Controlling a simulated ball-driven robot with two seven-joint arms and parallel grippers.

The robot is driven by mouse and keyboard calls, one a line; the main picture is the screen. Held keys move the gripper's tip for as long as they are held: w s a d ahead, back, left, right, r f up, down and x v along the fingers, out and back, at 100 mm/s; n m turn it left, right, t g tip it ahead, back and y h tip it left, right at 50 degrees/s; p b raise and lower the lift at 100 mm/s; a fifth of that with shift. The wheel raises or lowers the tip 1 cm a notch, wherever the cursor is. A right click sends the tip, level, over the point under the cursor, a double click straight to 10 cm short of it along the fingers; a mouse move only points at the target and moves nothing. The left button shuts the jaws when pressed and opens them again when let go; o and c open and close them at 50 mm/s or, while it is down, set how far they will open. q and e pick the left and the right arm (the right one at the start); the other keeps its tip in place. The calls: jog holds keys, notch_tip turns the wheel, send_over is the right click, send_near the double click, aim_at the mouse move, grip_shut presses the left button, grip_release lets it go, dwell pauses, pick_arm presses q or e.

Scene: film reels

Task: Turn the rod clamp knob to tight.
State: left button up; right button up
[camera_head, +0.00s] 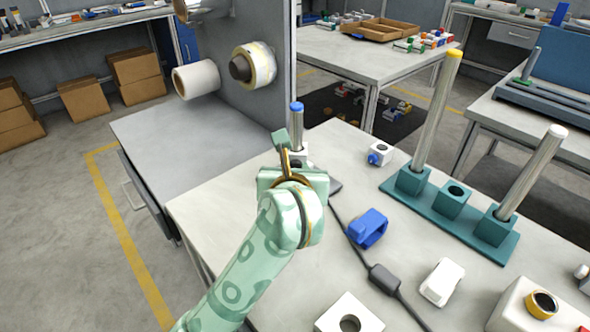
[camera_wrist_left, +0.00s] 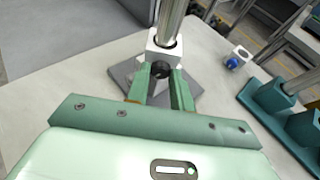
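The rod clamp is a white block (camera_wrist_left: 163,46) around an upright metal rod (camera_wrist_left: 172,14) on a dark grey base (camera_wrist_left: 122,72). In the head view the rod's blue cap (camera_head: 297,107) shows above my left gripper (camera_head: 283,150), which hides most of the clamp. In the left wrist view the dark round knob (camera_wrist_left: 160,69) on the clamp's near face sits between the fingertips of my left gripper (camera_wrist_left: 161,76). The fingers appear to touch the knob on both sides. No mark on the knob can be read. My right gripper is not in view.
A white block with a blue knob (camera_head: 379,154), a blue part (camera_head: 367,228) and a dark cable (camera_head: 384,279) lie to the right. A teal rack (camera_head: 452,213) holds two upright rods. A grey upright panel (camera_head: 250,25) with rolls stands behind left.

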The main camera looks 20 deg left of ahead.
pick_arm(q)
grip_shut()
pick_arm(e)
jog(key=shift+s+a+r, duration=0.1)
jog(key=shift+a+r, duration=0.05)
pick_arm(q)
jog(key=r+m+y+p, duration=0.1)
jog(key=p, duration=0.2)
jog(key=shift+s+d, duration=0.1)
jog(key=shift+d, duration=0.05)
jog(key=m+y+p, duration=0.1)
jog(key=m+p, duration=0.1)
jog(key=shift+d+f+p, duration=0.1)
jog(key=shift+p, duration=0.3)
jog(key=shift+f+m, duration=0.25)
jog(key=shift+m, duration=0.05)
jog(key=shift+f, duration=0.2)
jog(key=shift+y, duration=0.4)
jog(key=shift+f, duration=0.1)
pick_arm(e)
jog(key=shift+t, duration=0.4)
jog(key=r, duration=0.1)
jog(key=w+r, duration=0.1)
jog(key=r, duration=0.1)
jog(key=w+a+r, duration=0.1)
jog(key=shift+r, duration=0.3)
pick_arm(q)
jog(key=o, duration=0.9)
grip_release()
